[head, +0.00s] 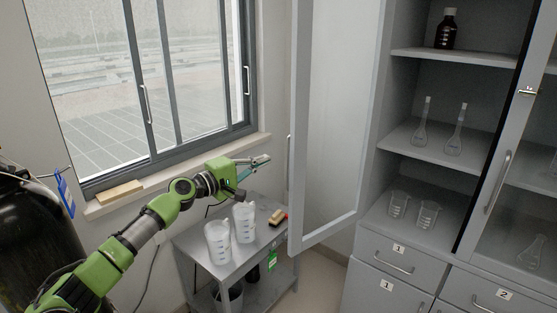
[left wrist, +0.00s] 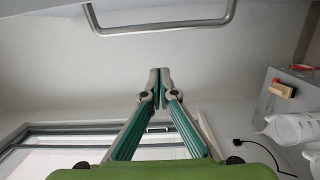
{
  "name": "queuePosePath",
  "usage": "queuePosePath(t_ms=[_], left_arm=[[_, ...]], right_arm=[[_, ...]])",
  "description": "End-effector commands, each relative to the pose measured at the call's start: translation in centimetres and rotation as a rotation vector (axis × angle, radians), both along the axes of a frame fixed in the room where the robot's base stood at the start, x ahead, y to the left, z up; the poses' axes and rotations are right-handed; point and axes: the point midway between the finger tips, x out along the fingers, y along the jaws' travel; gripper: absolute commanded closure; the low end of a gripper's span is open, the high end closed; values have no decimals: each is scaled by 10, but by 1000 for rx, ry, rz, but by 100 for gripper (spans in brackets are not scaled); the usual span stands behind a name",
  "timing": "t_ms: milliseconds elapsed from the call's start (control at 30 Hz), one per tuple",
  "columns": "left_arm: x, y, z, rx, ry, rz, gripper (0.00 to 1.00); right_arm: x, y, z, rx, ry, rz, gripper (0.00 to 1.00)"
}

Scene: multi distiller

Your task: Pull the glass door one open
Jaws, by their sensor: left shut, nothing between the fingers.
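Glass door one (head: 336,120) is the left door of the grey cabinet. It stands swung out wide to the left, and the shelves behind it are exposed. Its handle (head: 289,165) is on the door's left edge. In the left wrist view a metal bar handle (left wrist: 160,30) crosses the top, beyond the fingertips. My left gripper (head: 264,160) is shut and empty, a little left of the door handle and apart from it. Its closed fingers show in the left wrist view (left wrist: 158,80). My right gripper is in neither view.
A small grey cart (head: 215,272) with plastic beakers (head: 244,222) and a brush-like item (head: 277,217) stands below my left gripper. The window sill (head: 180,178) is behind. The cabinet's right glass door (head: 498,165) is closed. A dark cylinder (head: 30,235) is at left.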

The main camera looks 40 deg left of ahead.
Motion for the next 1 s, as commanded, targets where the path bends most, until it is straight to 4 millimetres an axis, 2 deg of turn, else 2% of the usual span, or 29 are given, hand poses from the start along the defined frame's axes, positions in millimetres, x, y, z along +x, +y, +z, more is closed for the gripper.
queuePosePath(t_ms=[233,400,700,1000], left_arm=[[30,-6,3,-3,-1,1,100],[47,-10,3,-3,-1,0,100],[30,-36,2,2,3,-1,100],[25,-44,-1,0,1,0,100]], right_arm=[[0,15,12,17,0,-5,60],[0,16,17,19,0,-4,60],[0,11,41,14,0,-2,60],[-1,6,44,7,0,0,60]])
